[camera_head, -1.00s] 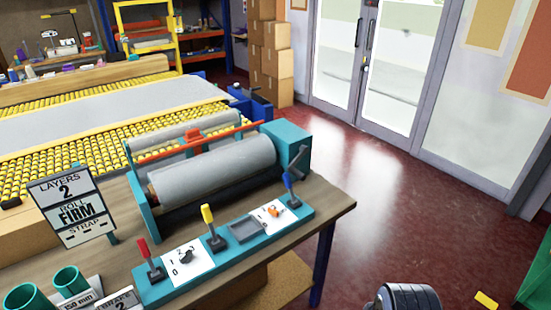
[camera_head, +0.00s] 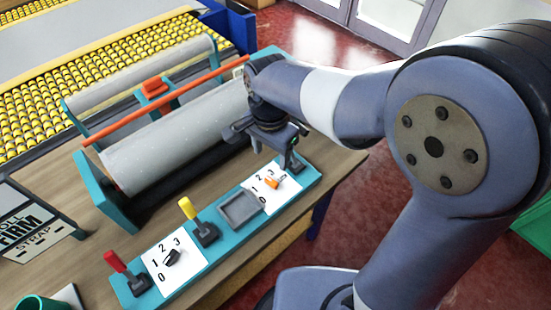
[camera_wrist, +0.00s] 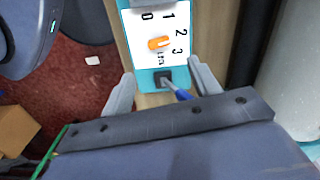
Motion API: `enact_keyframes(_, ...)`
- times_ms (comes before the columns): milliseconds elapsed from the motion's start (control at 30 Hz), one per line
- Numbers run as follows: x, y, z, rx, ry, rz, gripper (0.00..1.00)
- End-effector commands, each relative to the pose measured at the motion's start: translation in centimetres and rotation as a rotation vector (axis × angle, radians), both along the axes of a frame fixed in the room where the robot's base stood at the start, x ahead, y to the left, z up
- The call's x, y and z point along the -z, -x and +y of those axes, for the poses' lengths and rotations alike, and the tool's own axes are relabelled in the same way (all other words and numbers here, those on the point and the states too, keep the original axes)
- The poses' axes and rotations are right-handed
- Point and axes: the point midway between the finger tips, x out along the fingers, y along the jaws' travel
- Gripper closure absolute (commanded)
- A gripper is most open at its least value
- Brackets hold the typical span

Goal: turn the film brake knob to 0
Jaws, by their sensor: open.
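An orange knob (camera_head: 272,182) sits on a white dial plate marked 0 to 3, at the right end of the teal control strip (camera_head: 212,238). It also shows in the wrist view (camera_wrist: 158,43), but its exact setting is hard to read. A black knob (camera_head: 172,257) sits on a similar dial at the left; I cannot read which one is the film brake. My gripper (camera_head: 268,143) is open and empty above the strip's right end. In the wrist view its spread fingers (camera_wrist: 162,86) are on either side of a blue-handled lever (camera_wrist: 178,91), nearer than the orange knob.
A red lever (camera_head: 120,266) and a yellow lever (camera_head: 193,215) stand up from the strip around the black knob. A grey tray (camera_head: 240,209) lies left of the orange dial. The grey roller (camera_head: 170,145) runs behind the strip. Red floor is open at the right.

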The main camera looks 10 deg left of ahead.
Motion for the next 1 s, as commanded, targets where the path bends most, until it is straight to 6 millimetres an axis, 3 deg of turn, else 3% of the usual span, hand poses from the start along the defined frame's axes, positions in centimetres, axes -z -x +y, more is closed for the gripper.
enact_keyframes(600,9.6,0.1,-0.1,0.001,0.002,0.003,0.42)
enact_keyframes(1000,10.6,0.0,-0.1,0.001,0.0,0.0,0.42)
